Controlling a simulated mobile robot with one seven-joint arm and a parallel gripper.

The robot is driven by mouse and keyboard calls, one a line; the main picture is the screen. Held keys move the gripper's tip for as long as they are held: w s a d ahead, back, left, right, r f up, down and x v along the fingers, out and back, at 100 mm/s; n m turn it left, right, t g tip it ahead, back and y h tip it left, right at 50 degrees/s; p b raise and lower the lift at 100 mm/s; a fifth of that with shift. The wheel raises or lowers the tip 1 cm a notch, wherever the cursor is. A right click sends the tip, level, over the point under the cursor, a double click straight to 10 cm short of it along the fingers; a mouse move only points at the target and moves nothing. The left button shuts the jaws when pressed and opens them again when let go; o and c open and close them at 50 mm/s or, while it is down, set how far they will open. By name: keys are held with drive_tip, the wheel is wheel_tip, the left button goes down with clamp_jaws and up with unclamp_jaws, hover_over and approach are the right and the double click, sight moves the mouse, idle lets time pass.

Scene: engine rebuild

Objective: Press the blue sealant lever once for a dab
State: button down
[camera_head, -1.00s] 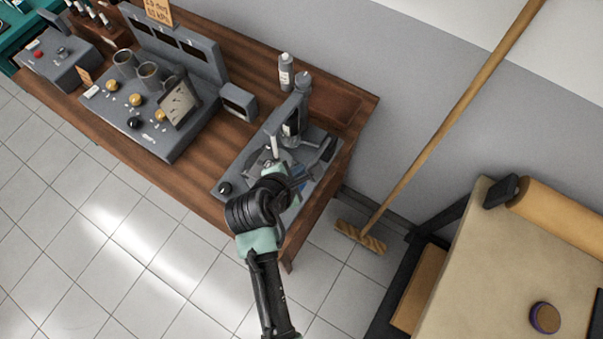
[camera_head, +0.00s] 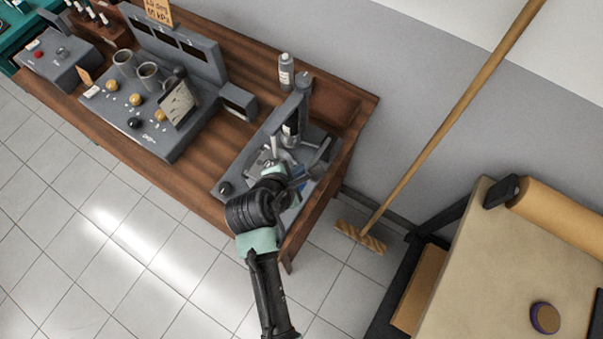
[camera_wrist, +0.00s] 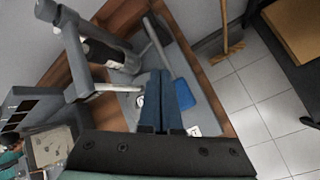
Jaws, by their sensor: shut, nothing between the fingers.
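The blue lever (camera_wrist: 184,94) shows in the wrist view as a flat blue pad just right of my gripper's fingers. In the head view only a small patch of blue (camera_head: 298,171) shows beside my gripper. My gripper (camera_wrist: 160,73) is shut and empty, its two dark fingers side by side over the grey base plate. Whether the fingers touch the pad I cannot tell. The grey sealant stand (camera_head: 303,100) holds an upright cartridge (camera_head: 290,128) behind my gripper. The stand's column also shows at the upper left in the wrist view (camera_wrist: 75,50).
A grey console (camera_head: 190,125) with knobs and cups stands left on the wooden bench (camera_head: 225,150). A grey bottle (camera_head: 286,70) stands behind the stand. A broom (camera_head: 440,130) leans right of the bench. A beige table (camera_head: 490,260) is at lower right. The tiled floor (camera_head: 70,240) in front is clear.

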drive_tip(key=shift+f, duration=0.1)
drive_tip(key=shift+f, duration=0.3)
drive_tip(key=shift+s+a+f+b, duration=0.1)
drive_tip(key=shift+s+f+b, duration=0.1)
drive_tip(key=shift+f+b, duration=1)
idle(2.1)
drive_tip(key=shift+f+p, duration=0.25)
drive_tip(key=shift+p, duration=0.15)
drive_tip(key=shift+w+r+p, duration=0.15)
drive_tip(key=shift+r+p, duration=1.7)
drive_tip(key=shift+p, duration=0.25)
drive_tip(key=r+p, duration=0.5)
drive_tip(key=shift+w+d+r, duration=0.1)
drive_tip(key=shift+w+d, duration=0.1)
drive_tip(key=shift+w, duration=0.05)
